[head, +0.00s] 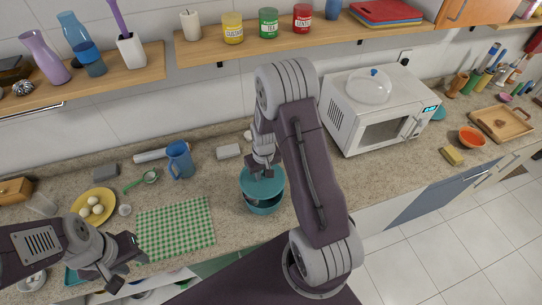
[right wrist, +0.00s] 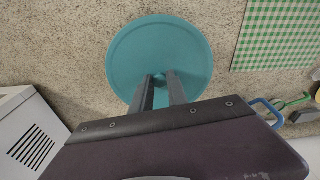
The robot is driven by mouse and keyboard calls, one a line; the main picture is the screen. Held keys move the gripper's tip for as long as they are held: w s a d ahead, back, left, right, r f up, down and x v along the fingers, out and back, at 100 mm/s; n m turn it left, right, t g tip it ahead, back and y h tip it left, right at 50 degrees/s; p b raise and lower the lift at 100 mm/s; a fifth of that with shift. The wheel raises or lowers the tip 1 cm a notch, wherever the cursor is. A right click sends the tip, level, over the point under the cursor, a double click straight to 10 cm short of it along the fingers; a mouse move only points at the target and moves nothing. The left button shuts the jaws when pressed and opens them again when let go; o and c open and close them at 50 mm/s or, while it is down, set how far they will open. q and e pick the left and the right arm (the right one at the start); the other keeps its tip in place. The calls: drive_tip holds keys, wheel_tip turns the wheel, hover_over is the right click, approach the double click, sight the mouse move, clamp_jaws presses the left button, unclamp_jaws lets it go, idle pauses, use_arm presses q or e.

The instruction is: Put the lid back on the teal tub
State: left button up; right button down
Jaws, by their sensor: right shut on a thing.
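My right gripper (head: 262,172) is shut on the teal lid (head: 269,187), gripping it at its middle from above. In the right wrist view the gripper's fingertips (right wrist: 160,78) meet at the centre of the round lid (right wrist: 130,55). The teal tub (head: 265,210) stands on the counter directly under the lid. A dark gap shows between lid and tub at the front, so the lid is not flush there. The lid hides the tub in the right wrist view. My left gripper (head: 131,267) is open and empty at the lower left, near the counter's front edge.
A green checked cloth (head: 175,228) lies left of the tub, with a blue mug (head: 180,160) behind it. A yellow plate of eggs (head: 94,205) is further left. A white microwave (head: 376,112) stands right of the tub. Shelves (head: 270,41) run above.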

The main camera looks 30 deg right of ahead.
sight(264, 180)
drive_tip(key=shift+d+f+b, duration=0.2)
drive_tip(key=shift+f+b, duration=0.35)
drive_tip(key=shift+f, duration=0.05)
wheel_tip(264, 180, down, 6)
drive_tip(key=b, duration=0.4)
drive_tip(key=shift+r, duration=0.25)
drive_tip(key=shift+a+f+b, duration=0.1)
drive_tip(key=shift+b, duration=0.25)
idle(0.9)
drive_tip(key=c, duration=1.2)
unclamp_jaws()
drive_tip(key=shift+o, duration=0.3)
drive_tip(key=o, duration=0.4)
